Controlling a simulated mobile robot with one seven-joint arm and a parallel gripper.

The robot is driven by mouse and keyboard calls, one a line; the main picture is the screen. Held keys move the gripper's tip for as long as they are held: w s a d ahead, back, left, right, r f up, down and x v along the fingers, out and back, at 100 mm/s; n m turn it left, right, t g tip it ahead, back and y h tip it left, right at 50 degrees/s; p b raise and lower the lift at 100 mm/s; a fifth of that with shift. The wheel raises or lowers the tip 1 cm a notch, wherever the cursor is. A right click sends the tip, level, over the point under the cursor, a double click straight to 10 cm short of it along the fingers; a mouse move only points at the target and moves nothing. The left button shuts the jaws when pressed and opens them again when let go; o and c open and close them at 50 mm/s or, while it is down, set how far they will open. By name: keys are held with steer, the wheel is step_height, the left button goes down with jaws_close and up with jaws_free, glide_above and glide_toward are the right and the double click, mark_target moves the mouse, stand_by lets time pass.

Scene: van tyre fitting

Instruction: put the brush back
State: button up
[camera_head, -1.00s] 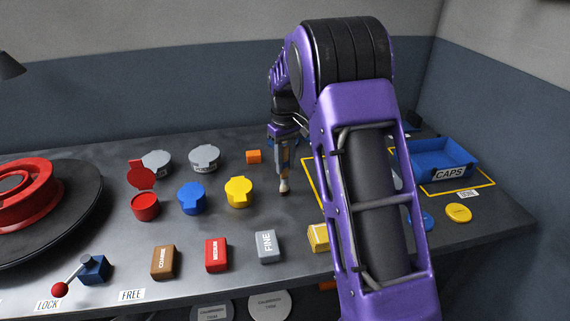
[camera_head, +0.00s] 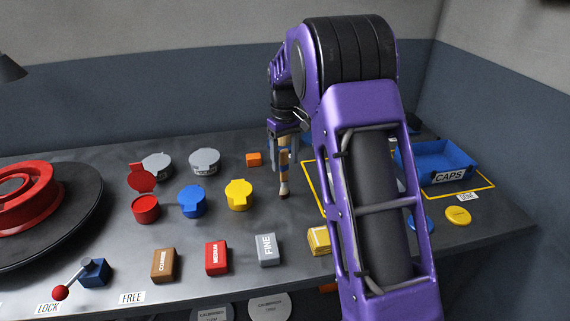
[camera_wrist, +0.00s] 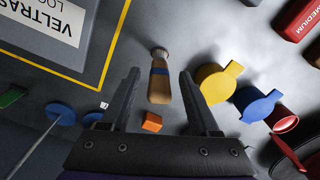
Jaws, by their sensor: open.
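The brush (camera_head: 284,178) has a pale wooden handle with a blue band and a metal collar near its lower end. It appears to stand upright on the dark bench, bristle end down, left of the yellow-outlined area. My gripper (camera_head: 281,152) is above it, pointing down, with fingers spread to either side of the upper handle. In the wrist view the brush (camera_wrist: 159,85) shows between the two open fingers, with visible gaps on both sides.
Yellow (camera_head: 238,193), blue (camera_head: 192,199), red (camera_head: 146,208) and grey (camera_head: 204,161) pots stand to the left. An orange block (camera_head: 254,159) is close behind. Labelled blocks (camera_head: 267,250) line the front; a blue caps tray (camera_head: 440,165) is at right.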

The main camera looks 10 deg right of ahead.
step_height(320, 180, up, 10)
steer(key=shift+f+p, duration=0.15)
steer(key=shift+p, duration=0.45)
